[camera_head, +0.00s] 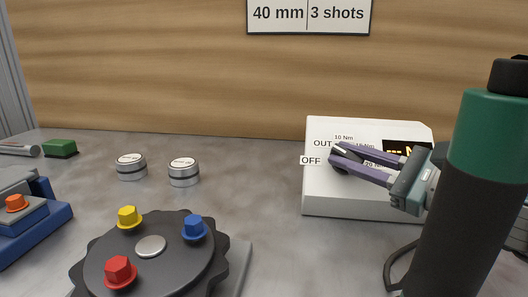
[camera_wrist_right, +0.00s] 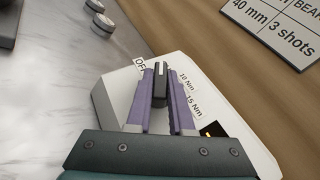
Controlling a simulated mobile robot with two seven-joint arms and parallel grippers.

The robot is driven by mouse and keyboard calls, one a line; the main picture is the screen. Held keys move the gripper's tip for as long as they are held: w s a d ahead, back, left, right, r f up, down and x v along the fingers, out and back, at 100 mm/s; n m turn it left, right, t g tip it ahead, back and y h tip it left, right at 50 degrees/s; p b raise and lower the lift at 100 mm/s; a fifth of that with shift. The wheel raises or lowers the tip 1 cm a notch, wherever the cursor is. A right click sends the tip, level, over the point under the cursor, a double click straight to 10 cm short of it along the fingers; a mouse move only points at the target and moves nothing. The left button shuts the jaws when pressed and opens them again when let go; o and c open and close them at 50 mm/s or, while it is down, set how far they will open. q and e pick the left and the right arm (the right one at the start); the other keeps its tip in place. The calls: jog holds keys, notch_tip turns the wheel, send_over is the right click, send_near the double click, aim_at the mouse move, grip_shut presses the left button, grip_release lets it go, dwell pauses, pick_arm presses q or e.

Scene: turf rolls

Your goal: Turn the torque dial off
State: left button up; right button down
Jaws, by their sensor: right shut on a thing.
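The torque dial (camera_wrist_right: 160,82) is a dark knob on a white control box (camera_head: 330,198) at the right of the bench. Labels OUT, OFF, 10 Nm and 15 Nm are printed around it, and a small dark display (camera_head: 405,148) sits behind it. My right gripper (camera_head: 338,157) reaches in from the right over the box. In the right wrist view its purple fingers (camera_wrist_right: 160,90) are shut on the dial, one on each side. In the head view the fingers hide most of the dial, and its exact pointing is hard to tell. My left gripper is not in view.
A dark rotary fixture (camera_head: 185,270) with yellow, blue and red hex pieces stands front left of the box. Two round metal weights (camera_head: 184,172) lie behind it. A sign (camera_head: 308,15) hangs on the wooden wall.

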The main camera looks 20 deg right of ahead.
dwell(0.4)
jog(key=shift+n, duration=0.3)
jog(key=shift+d+r+n+g+y, duration=0.1)
jog(key=shift+n+g+y, duration=0.7)
jog(key=shift+n+g, duration=0.25)
jog(key=shift+w+n+g+y, duration=0.1)
jog(key=shift+n+g+y, duration=0.7)
jog(key=shift+n+g, duration=1.1)
jog(key=shift+g, duration=0.25)
jog(key=c, duration=0.8)
grip_release()
